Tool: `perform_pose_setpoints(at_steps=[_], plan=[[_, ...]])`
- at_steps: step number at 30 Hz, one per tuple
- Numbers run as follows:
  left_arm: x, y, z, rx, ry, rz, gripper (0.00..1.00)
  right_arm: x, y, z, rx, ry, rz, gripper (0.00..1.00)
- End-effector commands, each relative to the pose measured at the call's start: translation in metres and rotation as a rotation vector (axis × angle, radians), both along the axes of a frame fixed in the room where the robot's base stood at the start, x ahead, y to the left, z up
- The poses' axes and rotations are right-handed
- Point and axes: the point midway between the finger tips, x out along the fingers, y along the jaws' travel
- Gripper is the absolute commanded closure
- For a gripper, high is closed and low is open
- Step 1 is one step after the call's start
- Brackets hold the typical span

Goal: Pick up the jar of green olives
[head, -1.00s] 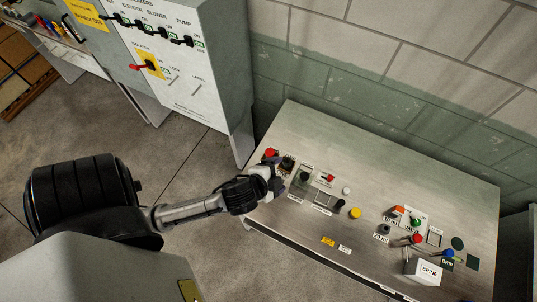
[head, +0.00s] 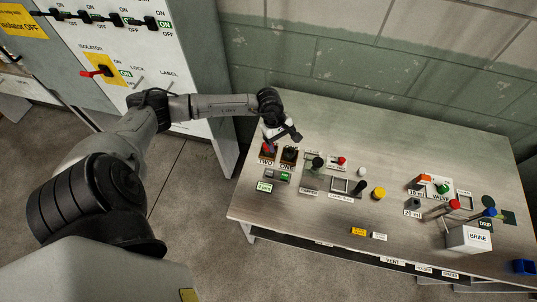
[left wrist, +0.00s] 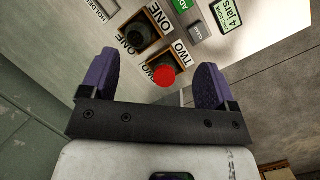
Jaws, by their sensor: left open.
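No jar is clearly recognisable as green olives at this size. A round red top (head: 268,148) sits at the label TWO, and a dark round top (head: 289,154) sits beside it at ONE. A dark green round thing (head: 318,162) stands further right. My left gripper (head: 283,136) is above the back of the TWO and ONE spots. In the left wrist view the red top (left wrist: 166,78) lies between the open purple fingers, beyond them, and the dark top (left wrist: 140,38) is up and left. Nothing is in the fingers. My right gripper is not in view.
The metal bench also holds a yellow knob (head: 379,193), a white BRINE box (head: 468,238) and a blue box (head: 524,267). A small green display (head: 264,187) is near the left edge; the wrist view reads "4 jars". A switch cabinet (head: 180,60) stands left.

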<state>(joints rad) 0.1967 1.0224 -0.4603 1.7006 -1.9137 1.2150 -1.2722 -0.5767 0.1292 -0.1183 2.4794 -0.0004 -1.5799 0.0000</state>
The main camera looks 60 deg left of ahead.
Motion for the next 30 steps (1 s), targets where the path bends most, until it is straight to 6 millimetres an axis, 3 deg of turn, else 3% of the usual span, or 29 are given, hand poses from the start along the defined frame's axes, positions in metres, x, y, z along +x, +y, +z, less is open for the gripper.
perform_pose_setpoints(at_steps=[1, 3, 9, 21, 30], plan=[[-0.002, 0.022, -0.006, 0.08, 0.028, -0.024, 0.18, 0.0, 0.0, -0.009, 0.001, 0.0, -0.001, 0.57], [-0.005, 0.045, -0.006, 0.163, 0.066, -0.049, 0.18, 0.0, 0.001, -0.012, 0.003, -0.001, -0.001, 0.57], [-0.012, 0.076, -0.013, 0.276, 0.13, -0.082, 0.18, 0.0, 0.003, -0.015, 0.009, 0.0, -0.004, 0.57], [-0.013, 0.078, -0.075, 0.284, 0.134, -0.083, 0.18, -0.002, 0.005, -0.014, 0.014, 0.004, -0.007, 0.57], [-0.013, 0.077, -0.091, 0.284, 0.133, -0.085, 0.18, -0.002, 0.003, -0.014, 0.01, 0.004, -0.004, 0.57]])
